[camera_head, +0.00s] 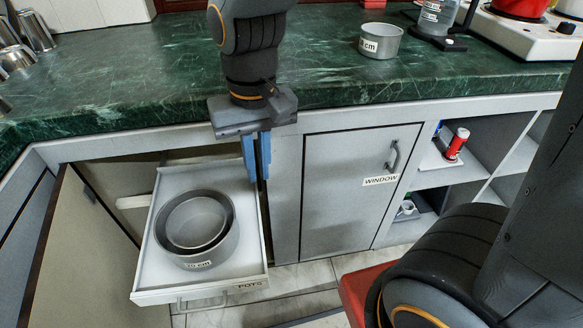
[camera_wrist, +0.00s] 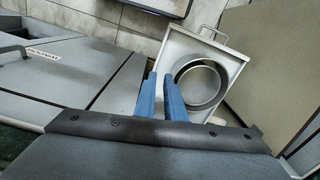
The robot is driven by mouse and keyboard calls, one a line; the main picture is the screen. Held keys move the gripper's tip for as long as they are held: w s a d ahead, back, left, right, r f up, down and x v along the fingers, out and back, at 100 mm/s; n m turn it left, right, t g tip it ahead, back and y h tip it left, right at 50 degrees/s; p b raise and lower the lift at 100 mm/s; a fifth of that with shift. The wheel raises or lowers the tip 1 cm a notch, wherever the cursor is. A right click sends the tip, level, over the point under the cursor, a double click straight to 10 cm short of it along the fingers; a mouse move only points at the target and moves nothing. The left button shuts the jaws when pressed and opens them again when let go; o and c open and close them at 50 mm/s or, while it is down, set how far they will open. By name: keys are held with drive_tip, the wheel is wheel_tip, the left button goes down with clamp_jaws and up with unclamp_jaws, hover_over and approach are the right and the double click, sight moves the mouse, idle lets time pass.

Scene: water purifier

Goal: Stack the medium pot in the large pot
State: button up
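A grey metal pot (camera_head: 223,245) with a cm label stands upright in a pulled-out white drawer (camera_head: 150,278) marked POTS. It also shows in the wrist view (camera_wrist: 222,97). A smaller round outline lies inside its rim; I cannot tell for sure whether this is a nested pot or the floor. Another, smaller metal pot (camera_head: 380,46) with a cm label stands on the green counter. My gripper (camera_head: 257,180) points down in front of the counter edge, above and right of the drawer pot. Its blue fingers (camera_wrist: 159,76) are apart with nothing between them.
The green counter (camera_head: 330,70) edge runs behind my gripper. A closed cabinet door (camera_head: 345,215) marked WINDOW is right of the drawer, then open shelves with a red can (camera_head: 457,143). An open door panel (camera_head: 85,250) stands left. A stove (camera_head: 530,35) is at the back right.

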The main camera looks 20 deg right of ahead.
drive_tip(key=s+d+r+n, duration=0.1)
drive_tip(key=s+d+r, duration=0.2)
drive_tip(key=s+d, duration=0.2)
drive_tip(key=shift+s+r+n, duration=0.3)
drive_tip(key=shift+s+r, duration=0.1)
drive_tip(key=shift+s, duration=0.2)
idle(0.3)
drive_tip(key=d+r+m+p, duration=0.3)
drive_tip(key=d+r+p, duration=0.6)
drive_tip(key=p, duration=0.9)
drive_tip(key=shift+d+r+p, duration=0.3)
drive_tip(key=shift+r+p, duration=0.1)
drive_tip(key=shift+r, duration=0.35)
